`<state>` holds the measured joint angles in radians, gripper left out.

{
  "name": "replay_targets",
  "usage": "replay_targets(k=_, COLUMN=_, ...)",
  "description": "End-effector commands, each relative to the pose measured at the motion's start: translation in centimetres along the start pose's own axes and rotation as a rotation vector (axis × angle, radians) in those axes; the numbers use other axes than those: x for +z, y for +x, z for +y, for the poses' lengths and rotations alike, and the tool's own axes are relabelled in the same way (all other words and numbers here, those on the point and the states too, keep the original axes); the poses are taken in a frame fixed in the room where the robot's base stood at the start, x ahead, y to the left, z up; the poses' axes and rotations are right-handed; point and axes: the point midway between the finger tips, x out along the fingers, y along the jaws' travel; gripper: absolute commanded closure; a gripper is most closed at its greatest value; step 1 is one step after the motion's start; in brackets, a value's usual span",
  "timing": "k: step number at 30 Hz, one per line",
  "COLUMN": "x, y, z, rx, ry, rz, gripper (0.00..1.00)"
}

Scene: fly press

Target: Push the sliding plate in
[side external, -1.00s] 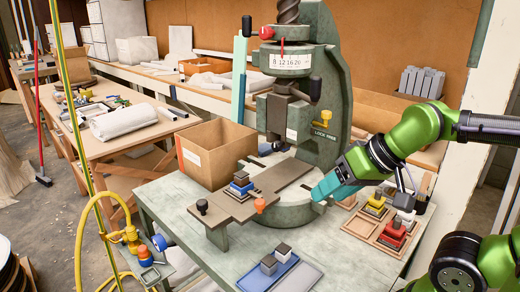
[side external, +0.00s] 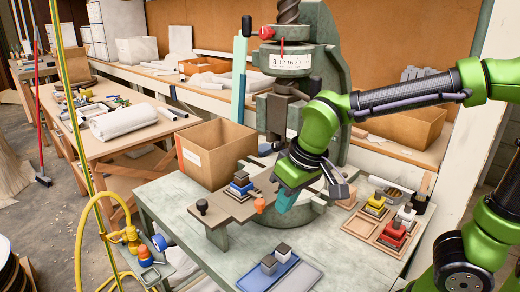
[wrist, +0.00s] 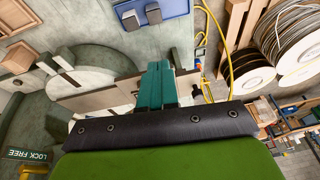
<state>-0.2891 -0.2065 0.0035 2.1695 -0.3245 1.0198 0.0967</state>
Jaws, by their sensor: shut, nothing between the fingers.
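The sliding plate (side external: 225,203) is a flat brown-grey strip lying across the round press base, its front end jutting out to the left with a black knob (side external: 202,205). A stack of blue, yellow and grey blocks (side external: 240,184) stands on it, and an orange knob (side external: 259,204) is at its near edge. My gripper (side external: 281,205) points down beside the plate's near edge, right of the orange knob. Its teal fingers are shut and empty. In the wrist view the fingers (wrist: 155,85) overlap the plate (wrist: 98,100); I cannot tell whether they touch it. My arm hides part of the plate under the press.
The press column (side external: 335,80) rises behind the base. A cardboard box (side external: 215,152) stands behind the plate. A blue tray (side external: 283,275) lies at the bench front, and a wooden tray of coloured blocks (side external: 385,230) stands at right. The bench between them is clear.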

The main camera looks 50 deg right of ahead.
Motion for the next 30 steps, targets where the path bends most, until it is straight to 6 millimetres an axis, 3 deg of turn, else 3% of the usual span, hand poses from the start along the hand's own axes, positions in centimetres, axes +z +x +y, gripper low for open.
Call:
replay_targets(k=3, x=-3.0, y=2.6, z=-2.3, rx=0.129, ry=-0.092, rz=-0.051, gripper=1.0)
replay_targets(k=9, x=-8.4, y=6.2, z=-5.5, rx=0.365, ry=-0.161, rz=-0.012, gripper=1.0)
replay_targets(k=12, x=-11.2, y=6.5, z=-6.3, rx=0.463, ry=-0.137, rz=0.058, gripper=1.0)
replay_targets(k=15, x=-13.3, y=5.0, z=-5.8, rx=0.514, ry=-0.074, rz=0.132, gripper=1.0)
replay_targets(k=20, x=-13.5, y=5.2, z=-4.9, rx=0.537, ry=-0.021, rz=0.149, gripper=1.0)
replay_targets(k=30, x=-14.3, y=10.2, z=-1.9, rx=0.536, ry=-0.024, rz=0.145, gripper=1.0)
